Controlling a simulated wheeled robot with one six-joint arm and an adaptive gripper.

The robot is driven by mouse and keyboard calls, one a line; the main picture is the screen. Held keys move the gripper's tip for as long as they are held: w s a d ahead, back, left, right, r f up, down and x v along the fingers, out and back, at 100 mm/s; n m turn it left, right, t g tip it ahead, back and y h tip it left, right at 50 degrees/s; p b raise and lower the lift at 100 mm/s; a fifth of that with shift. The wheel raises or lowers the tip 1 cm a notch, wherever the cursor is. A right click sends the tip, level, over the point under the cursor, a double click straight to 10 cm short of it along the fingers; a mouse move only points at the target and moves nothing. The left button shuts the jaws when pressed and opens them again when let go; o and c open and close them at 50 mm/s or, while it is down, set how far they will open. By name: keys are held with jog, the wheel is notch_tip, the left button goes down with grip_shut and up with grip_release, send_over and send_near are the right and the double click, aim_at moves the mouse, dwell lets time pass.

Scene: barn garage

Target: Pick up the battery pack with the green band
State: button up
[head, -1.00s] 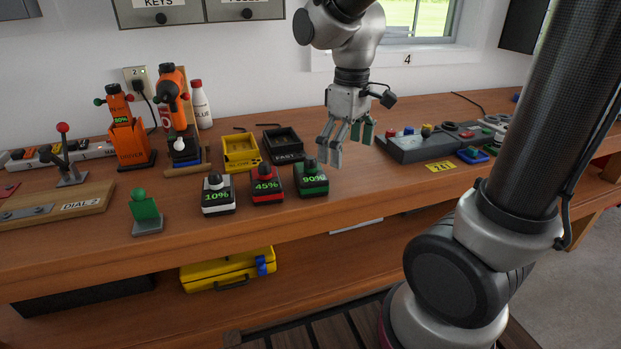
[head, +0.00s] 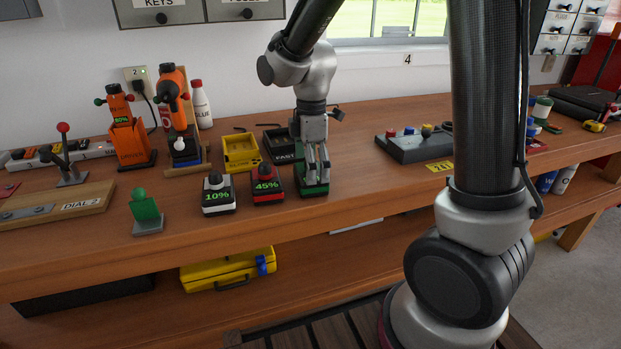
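The battery pack with the green band (head: 314,190) sits on the workbench at the right end of a row of three packs. My gripper (head: 314,180) points down right over it, its fingers at the pack's top and in front of its display. The pack's knob and number are hidden behind the fingers. I cannot tell whether the fingers are closed on the knob. The pack with the red band (head: 267,187) reads 45% and stands just left of it. The pack with the white band (head: 218,196) reads 10%, farther left.
A yellow charger tray (head: 241,153) and a black one (head: 279,146) stand behind the packs. A green piece on a grey base (head: 146,213) is at the front left. A grey button box (head: 415,146) is to the right; the bench between is clear.

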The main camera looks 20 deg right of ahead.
jog(key=shift+f, duration=0.9)
jog(key=c, duration=1.1)
